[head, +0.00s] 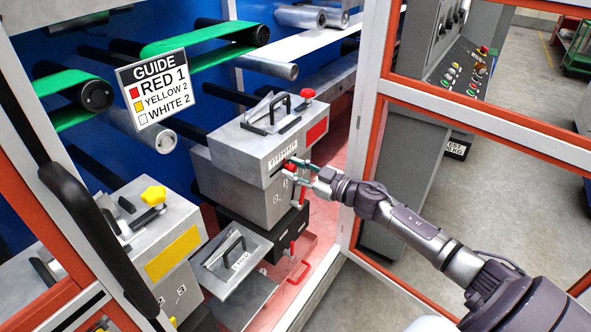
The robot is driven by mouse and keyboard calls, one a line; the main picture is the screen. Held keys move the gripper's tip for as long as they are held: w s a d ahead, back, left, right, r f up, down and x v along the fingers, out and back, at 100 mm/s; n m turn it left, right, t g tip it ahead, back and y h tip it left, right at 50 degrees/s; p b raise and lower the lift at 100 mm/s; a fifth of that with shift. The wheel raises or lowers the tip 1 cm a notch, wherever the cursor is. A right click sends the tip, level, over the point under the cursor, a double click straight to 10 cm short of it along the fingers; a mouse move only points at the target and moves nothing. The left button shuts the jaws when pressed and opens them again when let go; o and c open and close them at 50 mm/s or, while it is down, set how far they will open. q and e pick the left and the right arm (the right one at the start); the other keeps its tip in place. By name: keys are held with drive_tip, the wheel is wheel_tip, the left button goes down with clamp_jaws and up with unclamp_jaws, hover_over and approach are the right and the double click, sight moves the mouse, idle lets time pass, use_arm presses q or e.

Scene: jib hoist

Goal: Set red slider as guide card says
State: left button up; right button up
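The guide card (155,90) hangs at upper left and reads RED 1, YELLOW 2, WHITE 2. A grey box (235,180) with a red patch (316,131) stands in the middle. The small red slider (289,167) is on the box's front, beside my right gripper's fingertips. My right gripper (292,172) reaches in from the right, its two fingers at the slider. A small gap shows between the fingers, but I cannot tell whether they touch or grip it. The slider's scale is mostly hidden or too small to read. My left gripper is not in view.
A grey box with a yellow patch (173,254) and yellow knob stands at lower left. A red knob (307,94) tops the middle box. An orange and white frame post (368,110) stands right of it. A black handle (95,235) crosses the left foreground.

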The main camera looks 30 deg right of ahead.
sight(275, 172)
clamp_jaws()
drive_tip(key=a+p, duration=0.1)
drive_tip(key=s+a+p, duration=0.1)
drive_tip(key=shift+s+a+r+p, duration=0.1)
drive_tip(key=shift+a+r+p, duration=0.05)
drive_tip(key=shift+a+p, duration=0.2)
drive_tip(key=shift+s+a, duration=0.1)
drive_tip(key=shift+a, duration=0.3)
drive_tip(key=shift+d, duration=0.1)
drive_tip(key=o, duration=0.5)
unclamp_jaws()
